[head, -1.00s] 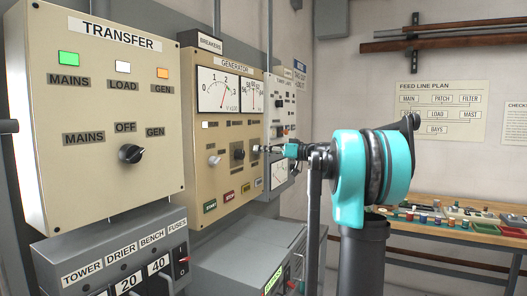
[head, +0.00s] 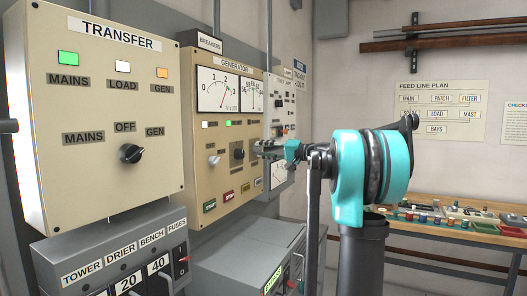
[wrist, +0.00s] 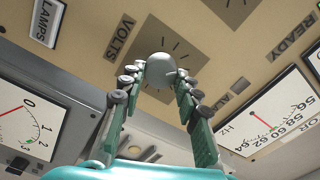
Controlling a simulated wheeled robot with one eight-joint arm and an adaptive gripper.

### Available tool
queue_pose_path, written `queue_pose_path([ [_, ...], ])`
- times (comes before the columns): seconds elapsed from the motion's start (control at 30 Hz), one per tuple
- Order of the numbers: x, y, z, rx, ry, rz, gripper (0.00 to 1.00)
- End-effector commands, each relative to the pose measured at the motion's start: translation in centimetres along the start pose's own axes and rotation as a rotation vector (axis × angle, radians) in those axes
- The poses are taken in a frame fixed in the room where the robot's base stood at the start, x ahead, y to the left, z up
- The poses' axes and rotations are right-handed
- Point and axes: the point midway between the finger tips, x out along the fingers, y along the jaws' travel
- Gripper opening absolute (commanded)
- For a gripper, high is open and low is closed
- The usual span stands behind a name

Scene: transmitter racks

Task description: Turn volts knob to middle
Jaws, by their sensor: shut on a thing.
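The volts knob (wrist: 161,66) is a rounded grey knob on a dark square plate with tick marks, beside the VOLTS label (wrist: 119,39) in the wrist view. My gripper (wrist: 160,76) is shut on it, with one jointed finger on each side. Its pointer direction is hard to tell. In the head view my gripper (head: 257,149) reaches left to the beige generator panel (head: 222,180), and its fingers hide the knob there.
The transfer panel (head: 100,110) with its black knob stands at left, above a grey fuse box (head: 115,265). A grey cabinet (head: 245,250) juts out below the generator panel. A workbench (head: 480,226) with small parts stands at right.

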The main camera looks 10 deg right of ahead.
Motion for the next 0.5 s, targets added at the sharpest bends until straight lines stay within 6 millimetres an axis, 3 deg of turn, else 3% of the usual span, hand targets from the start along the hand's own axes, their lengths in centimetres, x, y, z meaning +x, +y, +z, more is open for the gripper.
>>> queue_pose_path([
  [0.5, -0.04, 0.24, 0.0, 0.481, 0.002, 0.001, 0.03],
])
